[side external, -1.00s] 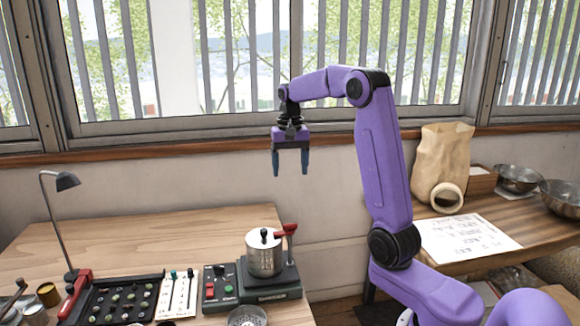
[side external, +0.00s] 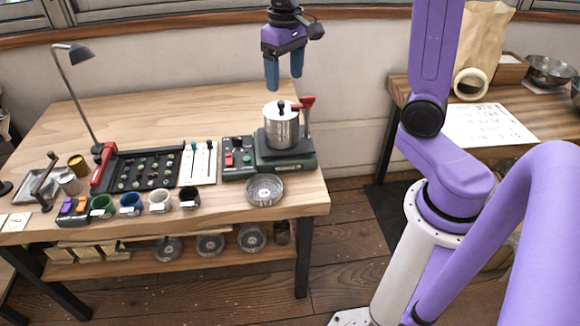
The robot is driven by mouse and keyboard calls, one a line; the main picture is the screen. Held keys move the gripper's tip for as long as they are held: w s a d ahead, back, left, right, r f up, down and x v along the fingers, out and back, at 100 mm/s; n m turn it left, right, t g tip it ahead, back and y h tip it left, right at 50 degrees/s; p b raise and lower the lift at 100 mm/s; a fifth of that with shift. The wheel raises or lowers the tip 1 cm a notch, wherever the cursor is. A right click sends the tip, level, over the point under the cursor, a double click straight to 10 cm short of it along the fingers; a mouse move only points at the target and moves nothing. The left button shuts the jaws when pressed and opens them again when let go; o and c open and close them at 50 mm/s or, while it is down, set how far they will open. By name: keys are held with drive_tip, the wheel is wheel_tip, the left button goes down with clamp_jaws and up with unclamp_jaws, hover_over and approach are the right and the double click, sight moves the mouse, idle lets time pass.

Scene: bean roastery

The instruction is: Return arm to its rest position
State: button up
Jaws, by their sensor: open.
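My gripper (side external: 284,74) hangs at the top of the side external view, fingers pointing down. Its two blue fingers are apart with nothing between them. It is above and apart from the silver lidded pot (side external: 281,128), which stands on a dark green machine base (side external: 290,162) at the right end of the wooden table. The upper part of my arm is cut off by the top edge of the picture.
On the table (side external: 190,108) stand a lamp (side external: 74,52), a black sample tray (side external: 140,172), a switch box (side external: 237,160), a round metal dish (side external: 264,190) and several cups. A second table (side external: 522,128) holds a paper bag (side external: 482,45), a sheet and bowls. The back of the wooden table is clear.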

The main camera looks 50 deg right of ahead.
drive_tip(key=s+a+f+n, duration=0.2)
drive_tip(key=s+n, duration=0.2)
drive_tip(key=s, duration=0.4)
drive_tip(key=s+a+f+n, duration=0.2)
drive_tip(key=s+a+n, duration=0.1)
drive_tip(key=s, duration=0.5)
drive_tip(key=s+a+f+n, duration=0.2)
drive_tip(key=s+n, duration=0.4)
drive_tip(key=s, duration=0.2)
drive_tip(key=shift+s+a, duration=0.15)
drive_tip(key=shift+s, duration=0.15)
